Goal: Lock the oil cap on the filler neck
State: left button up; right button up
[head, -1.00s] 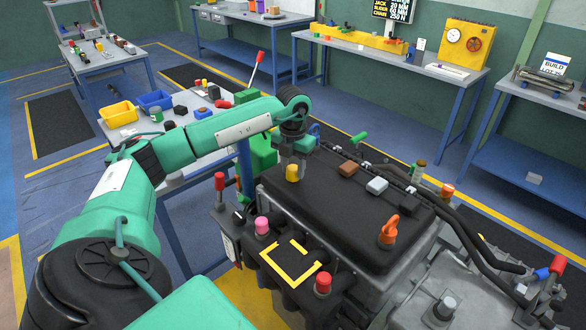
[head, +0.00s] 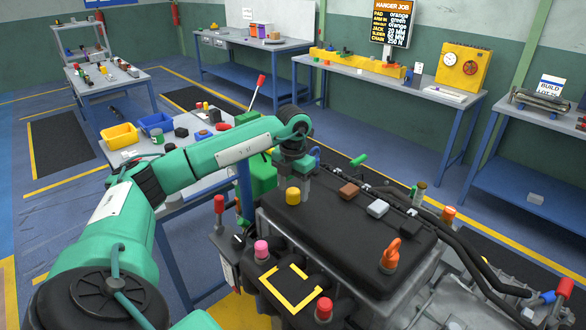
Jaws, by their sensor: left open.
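A short, round yellow cap (head: 293,196), which looks like the oil cap, stands upright near the far left edge of the black engine cover (head: 345,235). The filler neck beneath it is hidden, so I cannot tell whether the cap is locked. My left gripper (head: 298,187) points down from above, just behind and beside the cap. It is open; its fingers are small and partly overlapped, and I see no clear contact with the cap. My right gripper is not in view.
An orange looped handle (head: 390,254), a pink knob (head: 261,249) and a red knob (head: 324,308) stick up from the engine. Black hoses (head: 470,258) run along its right side. A parts table (head: 190,150) with yellow and blue bins stands behind my left arm.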

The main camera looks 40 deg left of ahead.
aim_at(293, 190)
pick_arm(q)
notch_tip(293, 190, up, 13)
jog(key=b, duration=0.1)
dwell(0.3)
jog(key=shift+f, duration=0.1)
